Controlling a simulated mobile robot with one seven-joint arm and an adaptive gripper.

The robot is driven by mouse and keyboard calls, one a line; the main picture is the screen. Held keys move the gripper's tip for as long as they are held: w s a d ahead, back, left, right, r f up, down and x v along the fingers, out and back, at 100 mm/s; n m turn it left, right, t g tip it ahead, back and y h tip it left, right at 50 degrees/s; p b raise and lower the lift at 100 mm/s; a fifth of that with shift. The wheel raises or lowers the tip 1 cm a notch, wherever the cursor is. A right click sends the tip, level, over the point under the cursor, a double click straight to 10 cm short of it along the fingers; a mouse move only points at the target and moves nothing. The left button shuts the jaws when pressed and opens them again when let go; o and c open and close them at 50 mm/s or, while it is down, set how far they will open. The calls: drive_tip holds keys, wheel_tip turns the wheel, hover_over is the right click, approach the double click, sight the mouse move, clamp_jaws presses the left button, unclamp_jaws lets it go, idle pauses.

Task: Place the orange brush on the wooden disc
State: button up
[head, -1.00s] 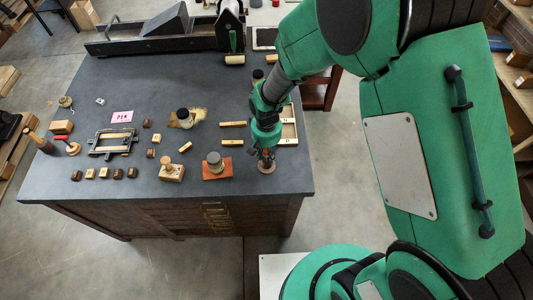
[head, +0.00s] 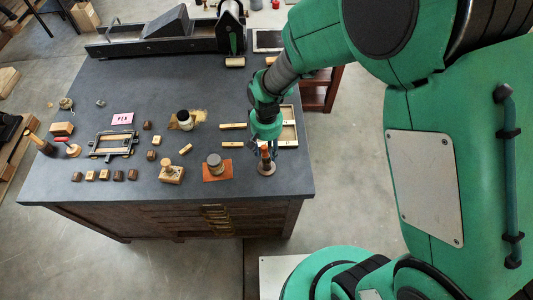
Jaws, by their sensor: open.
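The orange brush (head: 265,154) stands upright at the right front of the dark table, on the small wooden disc (head: 267,170). Its lower part is small in the picture, and its exact contact with the disc is hard to make out. My gripper (head: 264,150) is open, pointing down directly over the brush. Its fingers are around or just above the brush's top and hide part of it.
A shallow wooden tray (head: 296,127) lies just behind and right of my gripper. A jar (head: 215,161) stands on a rust-coloured mat (head: 217,175) to the left. Small blocks and a metal frame (head: 113,144) lie further left. The table's front edge is close.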

wheel_tip(320, 180, up, 7)
drive_tip(key=shift+r, duration=0.15)
idle(0.9)
drive_tip(key=shift+r, duration=0.15)
drive_tip(key=s+d+r+t, duration=0.1)
drive_tip(key=s+d+r, duration=0.35)
drive_tip(key=r, duration=0.35)
drive_tip(key=s+d+r+m+t, duration=0.1)
drive_tip(key=s+d+r+t, duration=0.15)
drive_tip(key=d+r, duration=0.4)
drive_tip(key=s+d+r+t, duration=0.1)
drive_tip(key=s+d+r, duration=0.25)
drive_tip(key=r, duration=0.65)
drive_tip(key=s+d+r+t, duration=0.1)
drive_tip(key=s+d+r, duration=0.3)
drive_tip(key=s, duration=0.4)
drive_tip(key=shift+s+m, duration=0.4)
wheel_tip(320, 180, down, 10)
drive_tip(key=b, duration=1)
drive_tip(key=shift+f, duration=0.2)
